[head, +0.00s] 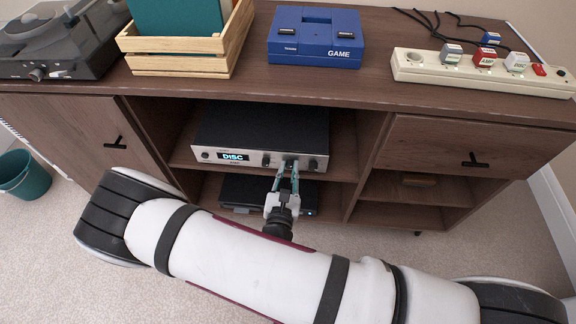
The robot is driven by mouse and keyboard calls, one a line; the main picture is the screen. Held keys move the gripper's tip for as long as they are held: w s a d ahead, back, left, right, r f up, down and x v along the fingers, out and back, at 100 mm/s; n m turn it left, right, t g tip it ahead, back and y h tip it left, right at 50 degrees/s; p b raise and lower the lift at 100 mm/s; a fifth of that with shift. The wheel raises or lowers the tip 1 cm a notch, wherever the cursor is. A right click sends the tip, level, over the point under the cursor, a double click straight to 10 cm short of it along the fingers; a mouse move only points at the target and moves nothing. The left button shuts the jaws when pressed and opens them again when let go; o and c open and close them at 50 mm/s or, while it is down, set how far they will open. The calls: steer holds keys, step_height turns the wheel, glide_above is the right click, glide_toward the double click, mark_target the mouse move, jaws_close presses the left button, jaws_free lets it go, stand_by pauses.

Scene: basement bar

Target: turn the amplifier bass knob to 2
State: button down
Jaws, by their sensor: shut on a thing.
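The amplifier (262,131) is a black box with a silver front on the upper shelf of the cabinet's middle bay. Its front has a lit display (233,157) reading DISC. A few small dark knobs sit right of the display. My gripper (289,168) is at the right half of the front, its fingers shut on one of these knobs. The held knob is mostly hidden by the fingers, and its label and pointer are too small to read. A knob at the far right end (313,164) stands clear of the fingers.
A black device (240,191) sits on the shelf below, partly behind my gripper. The brown cabinet top (375,50) holds a turntable (55,40), a wooden crate (180,66), a blue GAME console (316,38) and a power strip (440,70). My arm spans the foreground.

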steer(key=m+p, duration=0.3)
steer(key=m, duration=0.2)
steer(key=shift+d+r, duration=0.15)
steer(key=shift+m+y+p, duration=0.3)
steer(key=shift+m+p, duration=0.8)
steer(key=shift+m, duration=1)
steer(key=c, duration=1.5)
jaws_free()
steer(key=s, duration=1.2)
steer(key=shift+a+r, duration=0.15)
steer(key=shift+a, duration=0.05)
steer(key=shift+w+r, duration=0.1)
